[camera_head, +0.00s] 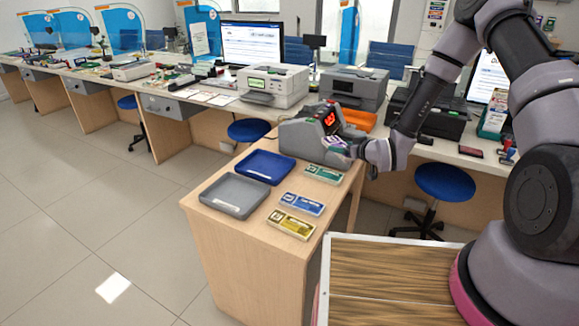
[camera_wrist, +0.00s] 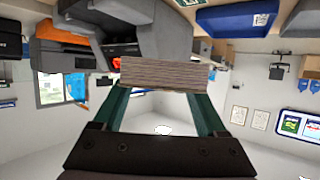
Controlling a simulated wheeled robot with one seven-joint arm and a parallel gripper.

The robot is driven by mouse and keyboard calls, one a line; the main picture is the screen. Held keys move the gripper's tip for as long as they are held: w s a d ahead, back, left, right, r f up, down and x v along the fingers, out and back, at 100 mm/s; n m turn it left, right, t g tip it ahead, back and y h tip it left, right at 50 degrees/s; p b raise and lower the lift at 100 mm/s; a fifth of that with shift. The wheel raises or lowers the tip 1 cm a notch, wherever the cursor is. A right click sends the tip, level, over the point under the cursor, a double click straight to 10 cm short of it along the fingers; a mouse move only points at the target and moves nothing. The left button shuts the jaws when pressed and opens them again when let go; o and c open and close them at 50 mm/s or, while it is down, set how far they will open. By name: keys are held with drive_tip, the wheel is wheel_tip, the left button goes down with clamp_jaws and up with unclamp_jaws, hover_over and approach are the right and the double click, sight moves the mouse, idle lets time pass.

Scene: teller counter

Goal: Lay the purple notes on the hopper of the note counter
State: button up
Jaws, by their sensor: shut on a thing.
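The purple notes (camera_head: 335,143) are a banded bundle held by my gripper (camera_head: 350,150) at the right side of the grey note counter (camera_head: 300,141). In the wrist view, the notes' layered edge (camera_wrist: 165,74) spans the tips of my gripper's two green fingers (camera_wrist: 163,92). The note counter (camera_wrist: 165,30) shows beyond the notes in that view, with its red display (camera_head: 329,120) lit in the head view. The notes look close to or over the hopper. I cannot tell whether they touch it, as my gripper partly hides that spot.
A blue tray (camera_head: 262,168) and a grey tray (camera_head: 234,196) lie left on the counter. Green (camera_head: 323,173), blue (camera_head: 302,204) and yellow (camera_head: 290,225) note bundles lie in front of the note counter. An orange tray (camera_head: 357,119) and printers stand behind.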

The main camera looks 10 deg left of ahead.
drive_tip(key=s+a+f+n+g+y, duration=0.2)
drive_tip(key=s+a+f+n, duration=0.15)
drive_tip(key=a, duration=0.55)
hover_over(310, 191)
drive_tip(key=shift+m+y, duration=0.25)
drive_tip(key=shift+y, duration=0.05)
wheel_tip(310, 191, down, 6)
drive_tip(key=shift+w+r, duration=0.1)
drive_tip(key=shift+f, duration=2.55)
drive_tip(key=o, duration=1.4)
drive_tip(key=shift+f, duration=0.1)
drive_tip(key=shift+c, duration=0.2)
